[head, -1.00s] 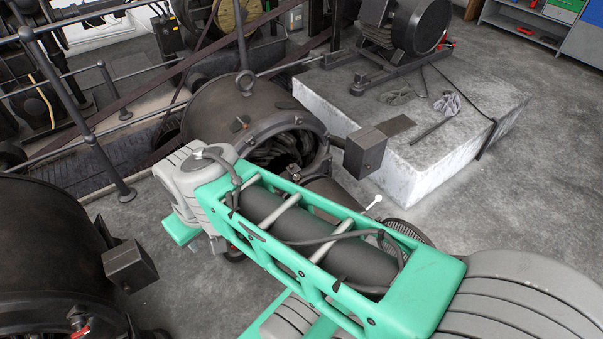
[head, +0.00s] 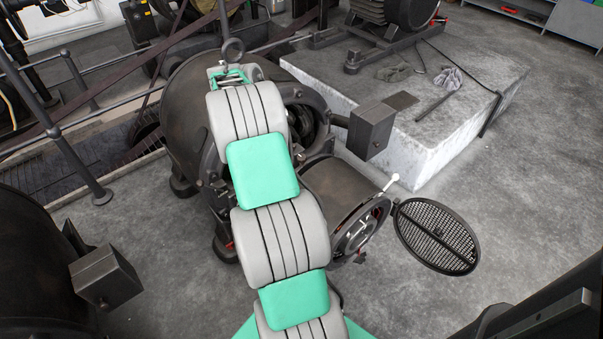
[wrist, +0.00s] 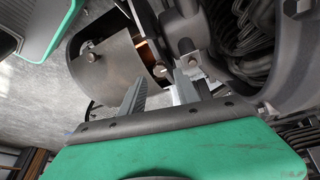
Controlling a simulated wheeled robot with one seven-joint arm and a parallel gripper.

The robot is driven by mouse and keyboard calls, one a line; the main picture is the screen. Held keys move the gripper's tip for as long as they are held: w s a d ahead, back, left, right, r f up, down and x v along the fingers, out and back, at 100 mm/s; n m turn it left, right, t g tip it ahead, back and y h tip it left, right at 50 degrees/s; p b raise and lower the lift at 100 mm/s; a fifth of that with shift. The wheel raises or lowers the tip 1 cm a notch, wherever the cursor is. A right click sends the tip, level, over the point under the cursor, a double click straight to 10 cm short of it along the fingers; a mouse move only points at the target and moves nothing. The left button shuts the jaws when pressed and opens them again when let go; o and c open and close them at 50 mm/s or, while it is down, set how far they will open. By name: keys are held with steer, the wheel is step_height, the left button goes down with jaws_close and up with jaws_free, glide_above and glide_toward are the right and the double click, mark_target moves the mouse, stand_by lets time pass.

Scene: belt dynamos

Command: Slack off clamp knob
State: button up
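A dark belt dynamo (head: 180,100) stands at the middle, its open end showing coils; it also shows in the wrist view (wrist: 262,60). My gripper (wrist: 163,74) is open, with two grey ribbed fingers apart and nothing visibly held between them. A dark clamp-like block (wrist: 186,46) with a round bolt head (wrist: 191,73) lies just beyond the right fingertip. I cannot tell for sure which part is the clamp knob. A curved dark cover (wrist: 112,72) with round studs is beyond the left finger. In the head view my arm hides the gripper and part of the dynamo.
A dark box (head: 371,132) juts out right of the dynamo. A round mesh cover (head: 437,236) hangs open beside the lower cylinder (head: 345,195). A concrete plinth (head: 430,150) stands behind. Another machine (head: 40,265) is at lower left.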

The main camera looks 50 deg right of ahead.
mark_target(301, 157)
steer(key=shift+m+g, duration=0.3)
steer(key=shift+m, duration=0.6)
steer(key=x, duration=0.4)
steer(key=d+b+x, duration=0.1)
steer(key=x, duration=0.7)
steer(key=shift+s+d+r+b, duration=0.25)
steer(key=shift+s+d+b, duration=0.1)
steer(key=shift+d, duration=0.1)
jaws_close()
